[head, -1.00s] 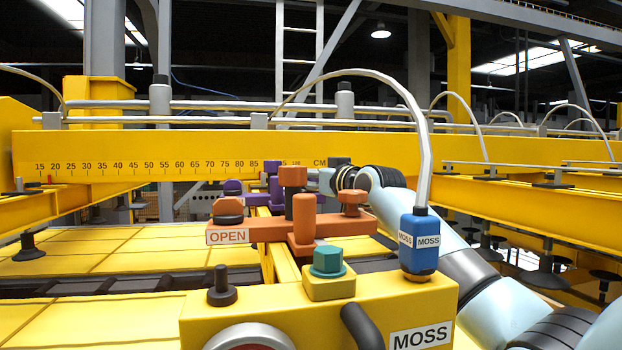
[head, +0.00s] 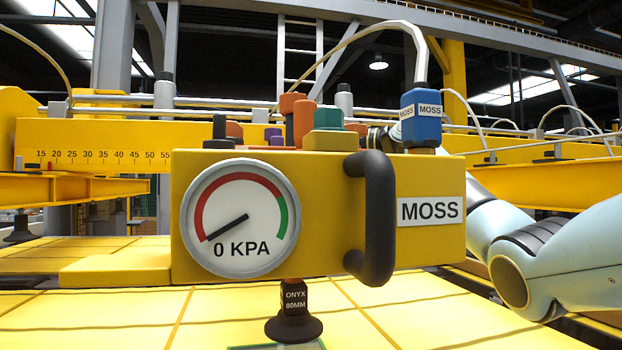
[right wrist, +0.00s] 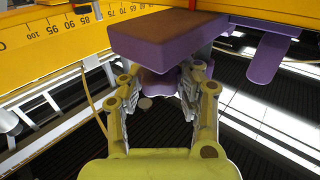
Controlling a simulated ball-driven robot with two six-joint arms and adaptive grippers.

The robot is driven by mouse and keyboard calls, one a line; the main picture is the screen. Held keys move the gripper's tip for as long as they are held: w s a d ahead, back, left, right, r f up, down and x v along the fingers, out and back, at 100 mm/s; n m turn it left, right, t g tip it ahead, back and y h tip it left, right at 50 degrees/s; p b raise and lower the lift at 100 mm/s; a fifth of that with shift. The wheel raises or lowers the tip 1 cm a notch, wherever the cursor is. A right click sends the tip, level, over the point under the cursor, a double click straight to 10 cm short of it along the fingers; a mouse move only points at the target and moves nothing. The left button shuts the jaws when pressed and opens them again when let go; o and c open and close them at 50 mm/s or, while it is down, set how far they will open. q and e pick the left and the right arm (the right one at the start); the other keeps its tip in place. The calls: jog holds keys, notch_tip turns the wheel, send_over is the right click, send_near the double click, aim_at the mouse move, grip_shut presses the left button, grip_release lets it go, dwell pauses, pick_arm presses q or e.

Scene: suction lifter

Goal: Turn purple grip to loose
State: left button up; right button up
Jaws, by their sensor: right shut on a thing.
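The purple grip (right wrist: 158,84) shows in the right wrist view, under a wide purple block with a brownish top (right wrist: 165,38). My right gripper (right wrist: 160,88) has its two fingers on either side of the purple grip and is shut on it. In the head view only a small purple part (head: 273,133) shows above the yellow box, and my right gripper is hidden behind that box. No loose marking on the grip is readable. My left gripper is not in view.
The yellow MOSS box (head: 330,258) with a gauge (head: 241,218) at 0 KPA and a black handle (head: 374,220) fills the head view's middle. A purple bar (right wrist: 268,58) is at right in the wrist view.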

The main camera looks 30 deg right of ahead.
jog(key=n+g+y+b, duration=0.1)
jog(key=n+g+y, duration=0.1)
jog(key=shift+y, duration=0.4)
jog(key=shift+n+g+y, duration=0.6)
jog(key=shift+n+g, duration=0.1)
jog(key=shift+g, duration=0.1)
jog(key=shift+n+g+y, duration=0.3)
jog(key=shift+g, duration=0.1)
jog(key=shift+f+n+g, duration=0.1)
jog(key=shift+n+g, duration=0.2)
jog(key=shift+g, duration=0.1)
jog(key=o, duration=1.2)
jog(key=v, duration=1.2)
jog(key=shift+f, duration=0.15)
jog(key=shift+w, duration=0.1)
